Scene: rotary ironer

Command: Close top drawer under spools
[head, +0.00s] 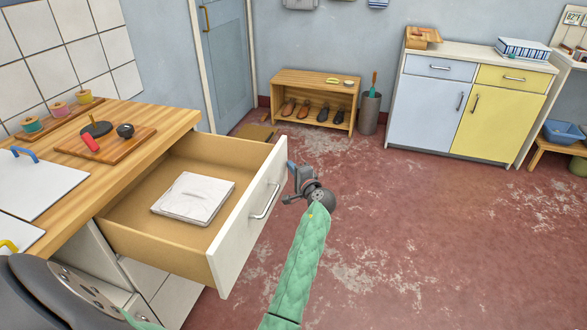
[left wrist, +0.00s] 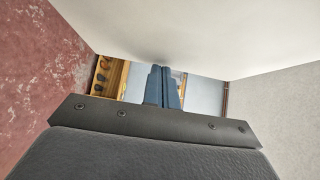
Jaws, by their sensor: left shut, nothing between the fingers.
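The top drawer (head: 248,215) has a white front with a metal bar handle (head: 266,202) and stands pulled far out of the wooden-topped counter. A white folded cloth or packet (head: 193,198) lies inside it. Spools of thread (head: 60,109) stand on a small wooden rack on the counter above. My left gripper (head: 292,166) is at the outer side of the drawer front, near its far upper corner; whether it touches I cannot tell. Its blue fingers (left wrist: 163,87) are together and empty in the left wrist view, close to a pale surface. My right gripper is not in view.
A wooden board (head: 107,142) with a dark tool lies on the counter (head: 165,118). A low shoe bench (head: 315,83) and a grey bin (head: 369,113) stand at the back wall. A blue and yellow cabinet (head: 438,105) is at the right. The red floor before the drawer is free.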

